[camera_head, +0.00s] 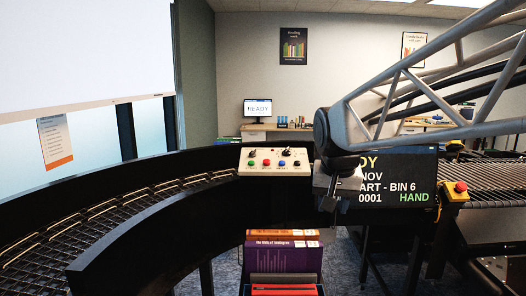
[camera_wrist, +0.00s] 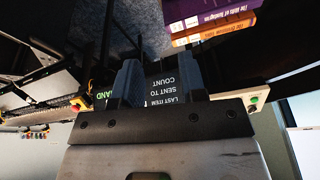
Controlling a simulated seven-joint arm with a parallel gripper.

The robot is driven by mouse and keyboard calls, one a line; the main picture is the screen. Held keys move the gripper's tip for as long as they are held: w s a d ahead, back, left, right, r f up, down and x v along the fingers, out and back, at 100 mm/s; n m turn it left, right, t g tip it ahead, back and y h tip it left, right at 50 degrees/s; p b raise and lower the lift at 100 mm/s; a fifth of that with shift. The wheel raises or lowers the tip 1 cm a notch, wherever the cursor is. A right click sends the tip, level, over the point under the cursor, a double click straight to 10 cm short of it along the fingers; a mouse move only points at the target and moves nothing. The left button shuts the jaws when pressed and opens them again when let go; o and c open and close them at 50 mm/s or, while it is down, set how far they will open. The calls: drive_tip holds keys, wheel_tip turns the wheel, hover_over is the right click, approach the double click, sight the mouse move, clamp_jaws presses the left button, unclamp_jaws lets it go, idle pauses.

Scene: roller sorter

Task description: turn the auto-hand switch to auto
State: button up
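The cream control panel (camera_head: 275,161) stands at the centre on the black conveyor side. It has two dark switches on its upper row, a left one (camera_head: 251,153) and a right one (camera_head: 286,152), above several coloured buttons. Their labels are too small to read, so I cannot tell which is the auto-hand switch. The display (camera_head: 400,180) shows HAND in green. My gripper (camera_head: 338,190) is right of and below the panel, in front of the display, apart from the switches. In the wrist view its fingers (camera_wrist: 160,78) are apart with nothing between them; part of the panel (camera_wrist: 258,97) shows at right.
A yellow box with a red button (camera_head: 459,188) is right of the display. Books (camera_head: 283,258) stand upright in a bin below the panel. A curved roller conveyor (camera_head: 110,208) runs at left, and another roller bed (camera_head: 490,176) lies at right. A monitor (camera_head: 257,108) stands behind.

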drive_tip(key=w+a+r+m, duration=0.1)
drive_tip(key=w+a+r, duration=0.15)
drive_tip(key=w, duration=0.55)
drive_tip(key=w+a+r, duration=0.2)
drive_tip(key=w+a, duration=0.1)
drive_tip(key=w, duration=0.5)
drive_tip(key=w+a+r+m, duration=0.1)
drive_tip(key=w+a+r, duration=0.15)
drive_tip(key=w, duration=0.45)
drive_tip(key=m+t, duration=0.1)
drive_tip(key=m, duration=0.1)
approach(253, 151)
drive_tip(key=f, duration=0.1)
drive_tip(key=shift+w+a+f, duration=0.15)
drive_tip(key=shift+w+f, duration=0.15)
drive_tip(key=shift+f, duration=0.15)
drive_tip(key=shift+x, duration=3.75)
drive_tip(key=shift+w, duration=0.15)
drive_tip(key=c, duration=0.7)
drive_tip(key=shift+o, duration=0.2)
